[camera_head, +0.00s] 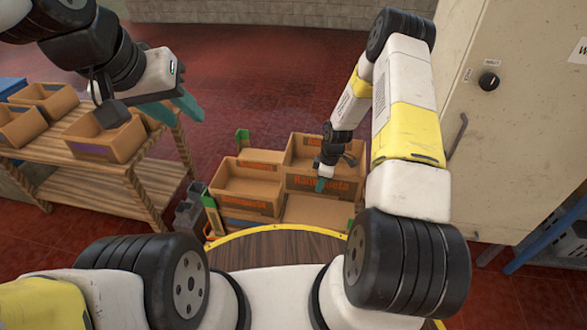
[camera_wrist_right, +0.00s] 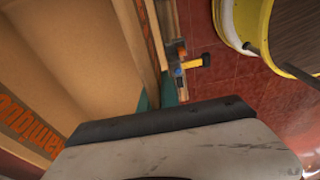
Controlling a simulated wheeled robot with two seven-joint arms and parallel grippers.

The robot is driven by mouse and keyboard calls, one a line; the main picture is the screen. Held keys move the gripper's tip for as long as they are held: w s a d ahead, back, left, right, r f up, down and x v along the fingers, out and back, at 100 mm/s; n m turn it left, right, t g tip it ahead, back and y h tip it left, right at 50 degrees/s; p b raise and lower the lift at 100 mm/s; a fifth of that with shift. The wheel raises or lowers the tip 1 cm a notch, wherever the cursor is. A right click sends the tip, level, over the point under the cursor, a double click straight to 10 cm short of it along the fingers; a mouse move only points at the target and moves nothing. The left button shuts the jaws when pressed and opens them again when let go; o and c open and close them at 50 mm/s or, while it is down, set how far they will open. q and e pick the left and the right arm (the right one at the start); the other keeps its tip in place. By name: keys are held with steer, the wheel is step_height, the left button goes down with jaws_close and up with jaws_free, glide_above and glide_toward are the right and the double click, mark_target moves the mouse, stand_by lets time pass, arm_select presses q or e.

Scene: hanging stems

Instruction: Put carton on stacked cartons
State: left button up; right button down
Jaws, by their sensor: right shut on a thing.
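An open brown carton (camera_head: 305,150) with orange lettering is at the back right of a low group of cartons on the floor. My right gripper (camera_head: 321,183) is shut on this carton's near wall. In the right wrist view the carton (camera_wrist_right: 75,60) fills the left side, with a teal fingertip (camera_wrist_right: 168,92) at its wall. Another open, lettered carton (camera_head: 245,207) stands to its left, and a brown carton surface (camera_head: 318,211) shows in front. Whether the held carton rests on anything is hidden. My left gripper (camera_head: 180,108) is open and empty, above the wooden table's right end.
A wooden shelf table (camera_head: 150,185) at left carries several open cartons (camera_head: 100,140). Green-topped posts (camera_head: 242,137) stand around the stack. A pale cabinet (camera_head: 510,120) with a handle stands close at right. Red floor (camera_head: 260,90) behind the stack is clear.

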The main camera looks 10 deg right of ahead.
step_height(320, 180, down, 18)
steer(key=shift+r, duration=0.2)
steer(key=shift+f, duration=0.1)
stand_by(0.3)
steer(key=c, duration=1.6)
jaws_free()
